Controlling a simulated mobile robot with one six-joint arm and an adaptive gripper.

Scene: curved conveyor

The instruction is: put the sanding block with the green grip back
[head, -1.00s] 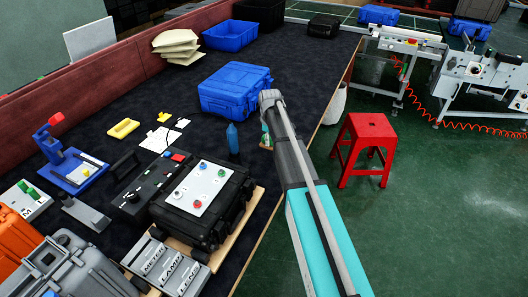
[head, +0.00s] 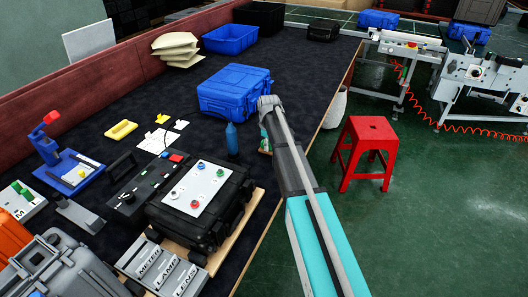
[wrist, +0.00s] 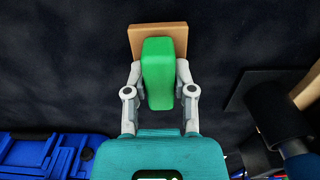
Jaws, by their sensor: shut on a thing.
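The sanding block is a tan slab (wrist: 174,38) with a bright green grip (wrist: 158,72), seen in the wrist view. My gripper (wrist: 160,88) is shut on the green grip, one finger on each side, with the tan slab beyond the fingertips. Dark cloth surface shows behind the block; I cannot tell whether the block touches it. In the head view my arm reaches over the table's right edge, and the gripper is mostly hidden behind it. Only a small bit of green shows beside the wrist.
In the head view a blue case (head: 234,92) lies just beyond my wrist, and a blue bottle (head: 232,138) stands to its left. A black case with a button panel (head: 198,187) is nearer. Bare dark cloth (head: 150,85) lies left of the blue case. A red stool (head: 368,130) stands right.

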